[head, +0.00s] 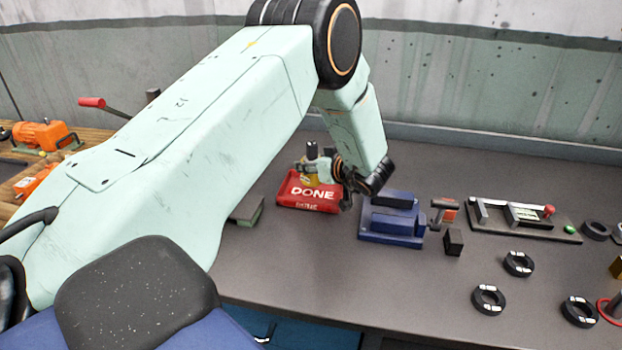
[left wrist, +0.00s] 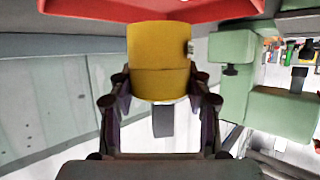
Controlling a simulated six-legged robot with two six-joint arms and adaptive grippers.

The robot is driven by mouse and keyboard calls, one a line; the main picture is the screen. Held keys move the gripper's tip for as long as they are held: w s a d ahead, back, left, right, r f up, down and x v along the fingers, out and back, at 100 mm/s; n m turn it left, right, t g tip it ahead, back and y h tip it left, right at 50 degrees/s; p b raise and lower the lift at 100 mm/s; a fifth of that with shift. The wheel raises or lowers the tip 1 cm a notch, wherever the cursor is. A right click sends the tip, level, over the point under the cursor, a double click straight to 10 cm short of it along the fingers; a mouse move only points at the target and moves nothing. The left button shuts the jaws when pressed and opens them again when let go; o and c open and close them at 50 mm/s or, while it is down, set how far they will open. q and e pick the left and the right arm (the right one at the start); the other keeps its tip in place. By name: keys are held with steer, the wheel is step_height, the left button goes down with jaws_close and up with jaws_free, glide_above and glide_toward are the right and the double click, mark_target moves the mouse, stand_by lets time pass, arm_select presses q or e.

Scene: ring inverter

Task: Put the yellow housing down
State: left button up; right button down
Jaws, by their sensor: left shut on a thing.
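My left gripper (left wrist: 160,100) is shut on the yellow housing (left wrist: 158,50), which fills the space between its fingers in the left wrist view. In the head view the left gripper (head: 328,172) is over the red tray marked DONE (head: 300,204), and only a little yellow shows beside it, mostly hidden by the gripper. The red tray's edge (left wrist: 150,10) also shows at the top of the left wrist view, close to the housing. I cannot tell whether the housing touches the tray. My right gripper is not in view.
A blue fixture (head: 392,222) stands just right of the tray. A dark green block (head: 246,211) lies to its left. A lever press (head: 525,214) and several black rings (head: 488,299) are further right.

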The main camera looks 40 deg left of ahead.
mark_target(312, 177)
arm_select(q)
steer(key=shift+s+d+f, duration=0.1)
steer(key=shift+d+f, duration=0.05)
steer(key=shift+f, duration=0.15)
step_height(312, 177, down, 2)
steer(key=shift+f, duration=0.15)
steer(key=shift+w+f, duration=0.2)
steer(key=shift+f, duration=0.2)
steer(key=shift+s, duration=0.15)
steer(key=shift+b, duration=0.35)
steer(key=o, duration=1)
steer(key=shift+s+f, duration=0.1)
steer(key=shift+s, duration=0.05)
steer(key=shift+c, duration=0.2)
steer(key=o, duration=0.4)
steer(key=shift+f, duration=0.1)
steer(key=shift+o, duration=0.2)
steer(key=shift+r, duration=0.25)
